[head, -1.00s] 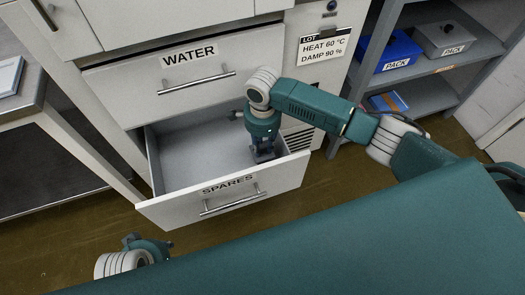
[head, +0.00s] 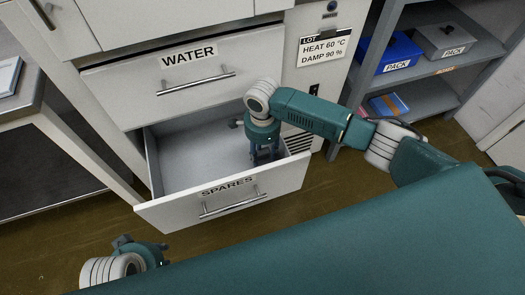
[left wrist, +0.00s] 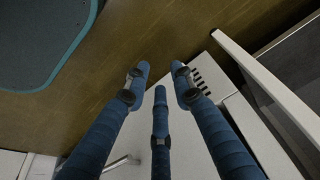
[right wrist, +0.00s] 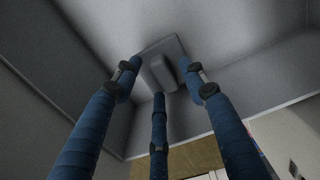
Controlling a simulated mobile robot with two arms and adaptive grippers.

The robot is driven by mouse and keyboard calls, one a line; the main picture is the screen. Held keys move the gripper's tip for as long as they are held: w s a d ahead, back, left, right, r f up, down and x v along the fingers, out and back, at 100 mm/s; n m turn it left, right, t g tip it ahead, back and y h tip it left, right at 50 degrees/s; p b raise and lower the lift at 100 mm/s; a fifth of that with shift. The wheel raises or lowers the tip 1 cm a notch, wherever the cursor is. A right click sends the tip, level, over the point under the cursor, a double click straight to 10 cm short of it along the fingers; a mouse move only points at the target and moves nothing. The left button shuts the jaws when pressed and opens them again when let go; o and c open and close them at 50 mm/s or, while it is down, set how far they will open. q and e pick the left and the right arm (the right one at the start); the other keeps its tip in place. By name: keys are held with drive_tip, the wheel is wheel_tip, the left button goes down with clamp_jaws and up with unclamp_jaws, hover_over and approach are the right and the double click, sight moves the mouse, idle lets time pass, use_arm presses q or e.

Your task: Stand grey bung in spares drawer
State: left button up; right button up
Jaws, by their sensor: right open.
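The spares drawer (head: 185,205) is pulled out, with its label on the front and its grey inside visible. My right gripper (head: 265,158) points down into its right part. In the right wrist view the right gripper's fingers (right wrist: 160,85) are spread apart. A grey block-like piece on a squarish base, apparently the grey bung (right wrist: 160,72), shows just beyond the fingertips on the drawer's grey inside; I cannot tell whether a finger touches it. In the head view I cannot make it out behind the gripper. My left gripper (left wrist: 158,82) is open and empty, low outside the drawer.
The water drawer (head: 150,85) above is shut. A small dark piece (head: 236,124) shows at the drawer's back. A shelf (head: 465,60) at the right holds a blue pack box (head: 390,52) and a grey one (head: 446,40). A steel bench (head: 30,100) stands left.

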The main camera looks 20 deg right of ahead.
drive_tip(key=shift+r, duration=0.4)
use_arm(q)
wheel_tip(320, 180, down, 13)
drive_tip(key=p, duration=0.3)
drive_tip(key=shift+s+r+g+p, duration=0.15)
drive_tip(key=shift+s+g+p, duration=0.15)
drive_tip(key=shift+s+g, duration=0.15)
use_arm(e)
wheel_tip(320, 180, up, 11)
drive_tip(key=shift+r, duration=0.2)
use_arm(q)
drive_tip(key=shift+d, duration=0.15)
